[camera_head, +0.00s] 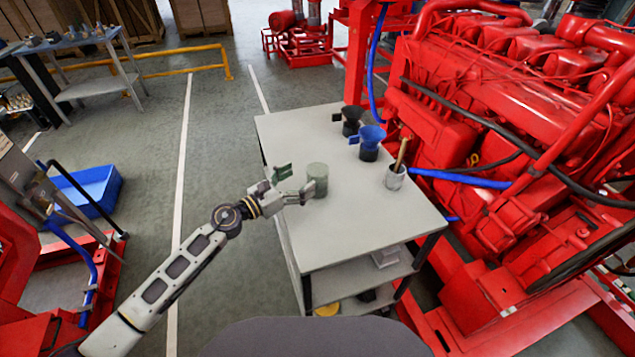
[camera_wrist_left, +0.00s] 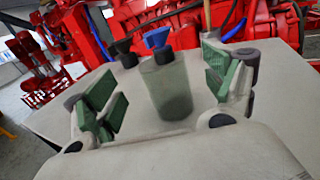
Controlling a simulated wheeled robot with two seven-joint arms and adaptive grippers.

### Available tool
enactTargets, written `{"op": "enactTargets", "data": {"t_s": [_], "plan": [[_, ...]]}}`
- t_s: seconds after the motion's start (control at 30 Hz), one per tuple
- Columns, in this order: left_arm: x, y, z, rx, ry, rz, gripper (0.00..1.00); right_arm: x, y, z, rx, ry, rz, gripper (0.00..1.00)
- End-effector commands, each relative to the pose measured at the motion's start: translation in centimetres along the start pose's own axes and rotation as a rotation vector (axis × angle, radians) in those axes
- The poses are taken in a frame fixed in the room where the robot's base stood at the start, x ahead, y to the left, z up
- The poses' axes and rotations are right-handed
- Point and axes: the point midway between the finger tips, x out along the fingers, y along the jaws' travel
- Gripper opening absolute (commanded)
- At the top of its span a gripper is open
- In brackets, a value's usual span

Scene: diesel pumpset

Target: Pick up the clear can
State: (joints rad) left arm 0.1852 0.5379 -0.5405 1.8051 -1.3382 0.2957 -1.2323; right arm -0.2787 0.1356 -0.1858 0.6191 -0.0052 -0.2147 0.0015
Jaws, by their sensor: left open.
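The clear can (camera_head: 317,179) is a greenish, see-through cylinder standing upright on the grey table (camera_head: 375,228). In the left wrist view the can (camera_wrist_left: 168,88) stands between the spread green-padded fingers, with space on both sides. My left gripper (camera_head: 294,182) is open and empty, reaching in from the left at the can's near-left side. The wrist view shows the same open gripper (camera_wrist_left: 168,92) facing the can. I cannot tell exactly how deep the can lies between the fingers. My right gripper is not in view.
Behind the can stand a black funnel-topped container (camera_head: 351,121) and a blue funnel (camera_head: 371,138) on a dark container. A cup with a wooden-handled brush (camera_head: 396,176) stands to the right. The red engine (camera_head: 480,110) borders the table's right side. The table's front is clear.

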Motion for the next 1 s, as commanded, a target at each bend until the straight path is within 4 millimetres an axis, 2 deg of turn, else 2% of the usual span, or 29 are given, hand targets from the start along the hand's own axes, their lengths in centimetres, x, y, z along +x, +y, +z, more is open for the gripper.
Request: {"op": "enactTargets", "data": {"t_s": [0.23, 0.77, 1.0], "plan": [[2.0, 0.0, 0.1, 0.0, -0.001, 0.0, 0.84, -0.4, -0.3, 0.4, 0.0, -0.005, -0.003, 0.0], [2.4, 0.0, -0.1, -0.001, 0.001, 0.0, 0.84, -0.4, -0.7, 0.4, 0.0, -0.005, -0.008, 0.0], [3.8, 0.0, -0.4, -0.002, 0.0, 0.0, 0.84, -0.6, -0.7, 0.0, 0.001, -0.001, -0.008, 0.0]]}}
